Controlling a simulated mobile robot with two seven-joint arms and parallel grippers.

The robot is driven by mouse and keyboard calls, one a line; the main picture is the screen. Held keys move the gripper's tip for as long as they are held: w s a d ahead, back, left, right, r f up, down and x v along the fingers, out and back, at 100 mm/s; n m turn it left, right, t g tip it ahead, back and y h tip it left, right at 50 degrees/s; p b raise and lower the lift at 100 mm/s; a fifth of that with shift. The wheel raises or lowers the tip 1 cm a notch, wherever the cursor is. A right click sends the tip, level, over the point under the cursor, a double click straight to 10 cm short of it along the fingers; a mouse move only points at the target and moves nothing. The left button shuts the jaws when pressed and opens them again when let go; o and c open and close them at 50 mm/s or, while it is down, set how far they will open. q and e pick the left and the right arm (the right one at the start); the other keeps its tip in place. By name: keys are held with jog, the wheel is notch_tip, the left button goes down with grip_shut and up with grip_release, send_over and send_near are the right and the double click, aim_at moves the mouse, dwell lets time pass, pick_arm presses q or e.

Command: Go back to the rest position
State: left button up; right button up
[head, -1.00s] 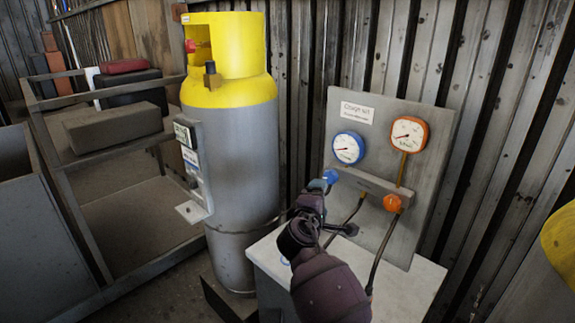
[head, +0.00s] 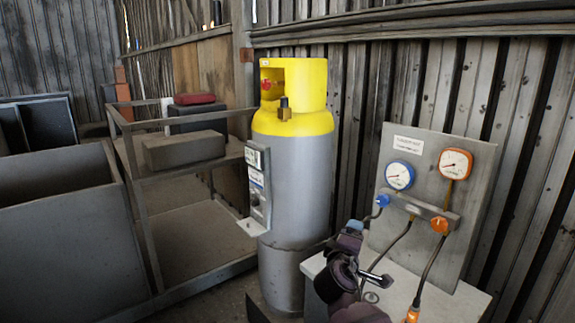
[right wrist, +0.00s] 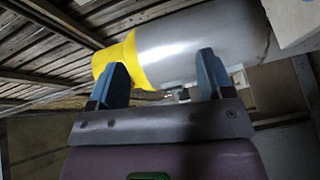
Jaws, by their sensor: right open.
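My right gripper (head: 355,227) shows in the head view below and left of the blue knob (head: 383,200) on the gauge panel (head: 405,143), apart from it. In the right wrist view its two blue-grey fingers (right wrist: 161,78) stand wide apart with nothing held between them. The yellow-topped grey cylinder (head: 295,185) stands upright left of the gripper in the head view. It also lies across the background of the right wrist view (right wrist: 180,45), behind the fingers. My left gripper is not in view.
The panel carries a blue gauge (head: 399,175), an orange gauge (head: 455,164) and an orange knob (head: 440,224). It stands on a pale cabinet (head: 455,300), with hoses hanging in front. A metal rack (head: 145,225) holding boxes is left of the cylinder. A corrugated wall closes the back.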

jog(key=s+d+f+m+g+y, duration=0.1)
jog(key=s+d+f+m+y, duration=0.1)
jog(key=s+f, duration=0.7)
jog(key=s+d+f+m+g+y, duration=0.2)
jog(key=s+d+f+m, duration=0.3)
jog(key=s, duration=1.2)
jog(key=s+d+f+m+g+y, duration=0.1)
jog(key=s+d+f, duration=0.4)
jog(key=s+f, duration=0.8)
jog(key=m+y, duration=0.1)
jog(key=m, duration=0.1)
jog(key=shift+d+m+g, duration=0.15)
jog(key=shift+m+g, duration=0.25)
